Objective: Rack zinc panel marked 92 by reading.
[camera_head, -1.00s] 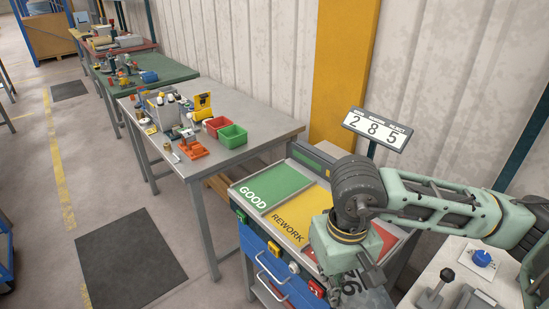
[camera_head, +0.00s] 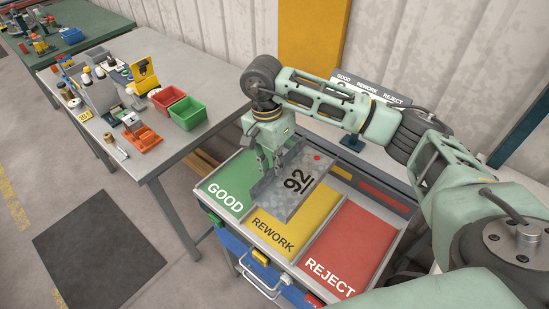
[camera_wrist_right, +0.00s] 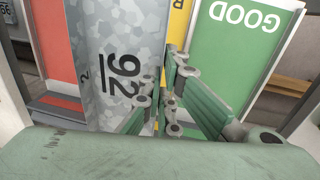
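The grey mottled zinc panel (camera_head: 272,194) bears an underlined black 92 and a small red dot. My right gripper (camera_head: 270,170) is shut on its left edge and holds it tilted above the rack top, mostly over the yellow REWORK area (camera_head: 268,232). In the right wrist view the panel (camera_wrist_right: 110,35) lies left of my right gripper's fingers (camera_wrist_right: 165,95). The green GOOD area (camera_head: 222,192) is left, the red REJECT area (camera_head: 345,245) right; both look empty. The sign (camera_head: 372,91) shows GOOD, REWORK, REJECT; my arm hides its figures. My left gripper is out of view.
A grey workbench (camera_head: 200,65) at the left carries a red bin (camera_head: 168,99), a green bin (camera_head: 188,113) and several tools. A wall stands behind the rack. A dark mat (camera_head: 98,250) lies on the floor at the lower left.

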